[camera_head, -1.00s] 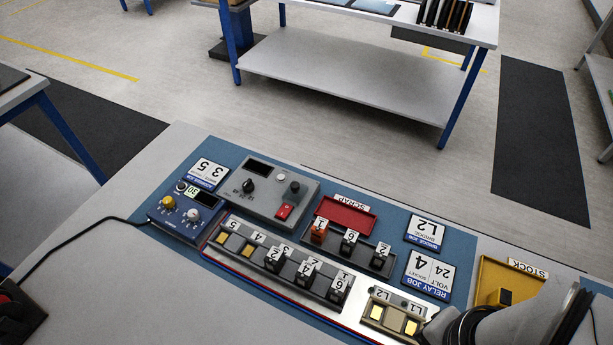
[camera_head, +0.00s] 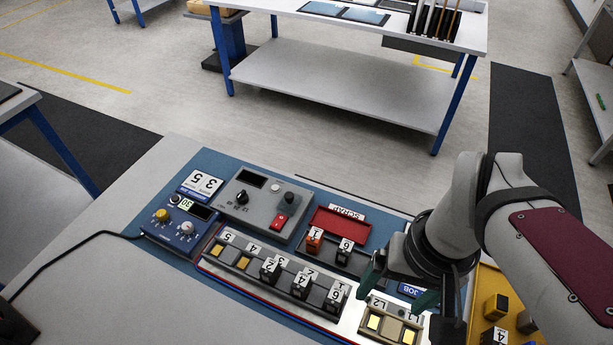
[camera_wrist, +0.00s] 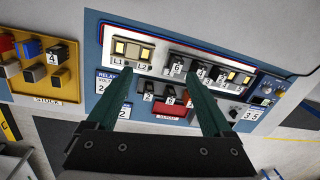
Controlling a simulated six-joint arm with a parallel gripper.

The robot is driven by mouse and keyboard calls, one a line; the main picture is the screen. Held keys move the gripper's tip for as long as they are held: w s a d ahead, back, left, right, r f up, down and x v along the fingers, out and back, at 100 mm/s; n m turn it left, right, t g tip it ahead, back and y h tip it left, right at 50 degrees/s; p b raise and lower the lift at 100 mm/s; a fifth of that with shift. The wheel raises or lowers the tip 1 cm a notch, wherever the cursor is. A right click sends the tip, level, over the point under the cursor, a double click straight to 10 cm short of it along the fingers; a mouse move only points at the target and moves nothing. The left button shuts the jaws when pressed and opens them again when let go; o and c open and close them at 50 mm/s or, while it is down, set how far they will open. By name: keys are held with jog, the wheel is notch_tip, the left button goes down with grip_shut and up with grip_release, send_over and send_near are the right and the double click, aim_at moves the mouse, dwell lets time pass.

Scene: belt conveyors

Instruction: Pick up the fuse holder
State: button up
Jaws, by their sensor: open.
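I cannot tell for sure which module is the fuse holder. An orange module marked 1 (camera_head: 314,240) stands in a short row by the red scrap tray, with a black module marked 6 (camera_head: 345,251) beside it. In the wrist view the row also shows a black module marked 2 (camera_wrist: 148,92). Black modules (camera_head: 302,283) stand on the long rail. My gripper (camera_head: 390,300) is open and empty above the panel, near the L1/L2 block; it hides part of the short row in the head view. Its green fingers (camera_wrist: 158,75) also show in the wrist view.
The red scrap tray (camera_head: 342,222) looks empty. A yellow stock bin (camera_wrist: 17,83) holds red, blue and dark modules. A grey control box (camera_head: 257,203) and a blue meter box (camera_head: 180,222) stand at the panel's left. The bench front (camera_head: 90,285) is mostly clear, with a black cable.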

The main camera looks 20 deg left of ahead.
jog(key=w+a+n, duration=0.4)
jog(key=a+n, duration=0.2)
jog(key=a, duration=0.2)
jog(key=n+h, duration=0.1)
jog(key=n, duration=0.8)
send_near(269, 266)
jog(key=shift+n, duration=0.4)
notch_tip(269, 266, down, 11)
jog(key=shift+s+r, duration=0.1)
jog(key=shift+s, duration=0.05)
grip_shut()
